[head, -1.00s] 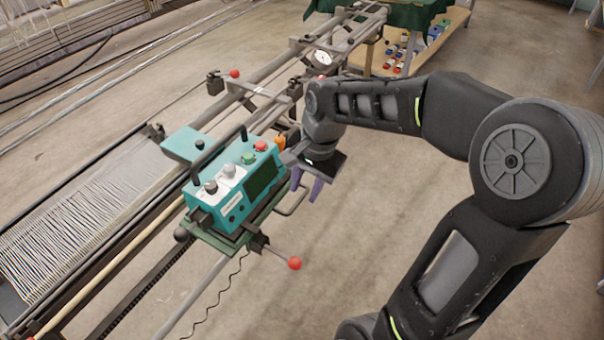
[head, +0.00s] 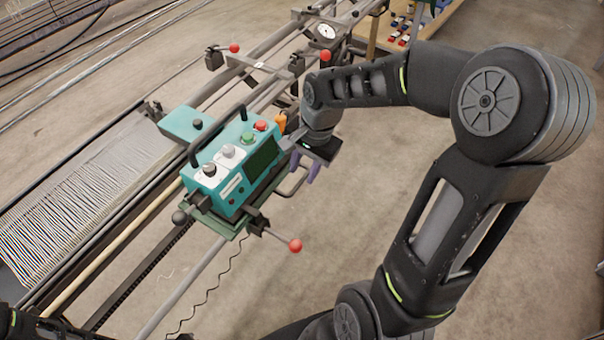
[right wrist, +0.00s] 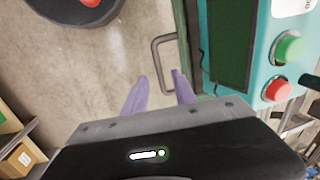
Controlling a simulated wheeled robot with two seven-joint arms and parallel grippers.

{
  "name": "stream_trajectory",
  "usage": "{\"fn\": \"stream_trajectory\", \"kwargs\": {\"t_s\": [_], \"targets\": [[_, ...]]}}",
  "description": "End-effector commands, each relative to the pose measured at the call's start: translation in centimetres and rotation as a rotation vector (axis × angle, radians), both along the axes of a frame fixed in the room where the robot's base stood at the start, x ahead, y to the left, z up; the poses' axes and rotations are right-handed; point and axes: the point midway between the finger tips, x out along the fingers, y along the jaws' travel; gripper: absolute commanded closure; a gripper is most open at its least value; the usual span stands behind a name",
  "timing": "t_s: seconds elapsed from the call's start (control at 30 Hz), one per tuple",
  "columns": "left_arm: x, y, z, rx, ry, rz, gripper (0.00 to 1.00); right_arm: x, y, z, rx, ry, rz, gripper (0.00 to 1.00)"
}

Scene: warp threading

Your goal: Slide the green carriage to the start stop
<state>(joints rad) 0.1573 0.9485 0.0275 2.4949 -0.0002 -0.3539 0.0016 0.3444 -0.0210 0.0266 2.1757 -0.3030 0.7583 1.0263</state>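The green carriage (head: 215,222) sits on the rails of the long frame, carrying a teal control box (head: 232,170) with knobs, buttons and a dark screen. A grey bar handle (head: 296,186) sticks out from its right side; the handle also shows in the right wrist view (right wrist: 155,52). My right gripper (head: 305,168) is beside the box, close to the handle. In the right wrist view its purple fingers (right wrist: 160,82) are apart, with the handle just beyond their tips and nothing held. I cannot tell which part is the start stop. My left gripper is not in view.
A lever with a red knob (head: 295,246) juts out from the carriage's near side. White warp threads (head: 75,185) stretch at the left. A round dial (head: 326,31) and red-knobbed clamps stand farther along the rails. The floor right of the frame is clear.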

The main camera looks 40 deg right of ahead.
Motion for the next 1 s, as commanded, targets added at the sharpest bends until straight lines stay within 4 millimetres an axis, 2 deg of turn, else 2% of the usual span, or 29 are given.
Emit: {"fn": "stream_trajectory", "kwargs": {"t_s": [0.1,0.2,0.53,0.9,1.0], "targets": [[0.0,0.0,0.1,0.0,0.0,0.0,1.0,0.2,0.1,-1.7,0.001,0.004,-0.001,0.67],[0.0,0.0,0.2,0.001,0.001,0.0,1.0,0.4,0.2,-2.6,0.001,0.001,-0.001,0.67],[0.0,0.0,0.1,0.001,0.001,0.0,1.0,0.5,0.2,-3.0,0.0,0.0,-0.001,0.67],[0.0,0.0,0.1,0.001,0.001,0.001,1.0,0.5,0.2,-3.0,0.0,0.0,-0.001,0.98],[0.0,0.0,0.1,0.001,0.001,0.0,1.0,0.5,0.2,-3.0,0.0,0.0,-0.001,1.0]]}}
